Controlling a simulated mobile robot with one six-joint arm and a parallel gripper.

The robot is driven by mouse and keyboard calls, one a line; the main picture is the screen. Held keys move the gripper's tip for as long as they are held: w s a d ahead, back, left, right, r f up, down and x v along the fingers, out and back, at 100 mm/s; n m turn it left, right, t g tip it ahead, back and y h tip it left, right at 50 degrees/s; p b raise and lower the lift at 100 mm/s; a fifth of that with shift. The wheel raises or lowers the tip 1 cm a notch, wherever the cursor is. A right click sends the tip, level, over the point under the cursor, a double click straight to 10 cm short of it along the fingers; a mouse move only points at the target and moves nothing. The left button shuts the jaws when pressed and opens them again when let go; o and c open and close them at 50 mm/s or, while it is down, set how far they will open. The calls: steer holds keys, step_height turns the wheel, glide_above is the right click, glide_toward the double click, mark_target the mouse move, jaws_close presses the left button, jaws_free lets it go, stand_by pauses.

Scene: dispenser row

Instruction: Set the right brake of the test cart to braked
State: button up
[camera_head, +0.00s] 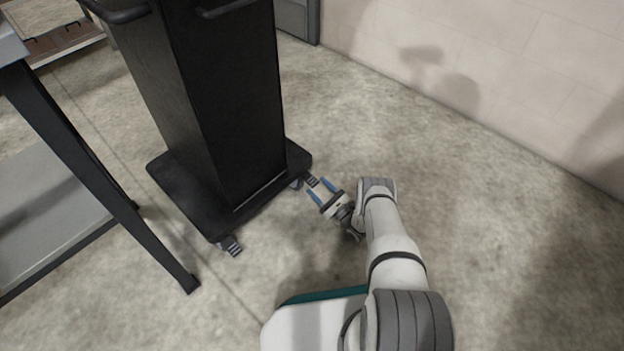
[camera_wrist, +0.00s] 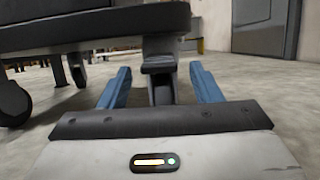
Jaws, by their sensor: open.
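The test cart (camera_head: 222,90) is a tall black cabinet on a flat black base with casters. Its right caster has a small ridged brake pedal (camera_head: 312,181) sticking out at the base's right corner. In the wrist view the brake pedal (camera_wrist: 159,66) shows between my fingers, in front of the caster under the base edge. My gripper (camera_head: 322,190) has blue fingers and is open. It is low near the floor, with its fingertips on either side of the pedal. The wrist view shows the open gripper (camera_wrist: 160,85) with nothing held. Whether a finger touches the pedal cannot be told.
Another brake pedal (camera_head: 231,247) sticks out at the base's front left corner. A dark-legged table (camera_head: 100,180) with a grey lower shelf stands at the left. A pale wall (camera_head: 500,70) runs along the right. The floor between the cart and the wall is clear.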

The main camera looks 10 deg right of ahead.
steer(key=s+d+p, duration=0.2)
steer(key=s+d, duration=0.5)
steer(key=s, duration=0.2)
steer(key=shift+d+p, duration=0.15)
steer(key=shift+p, duration=0.25)
steer(key=shift+s, duration=0.1)
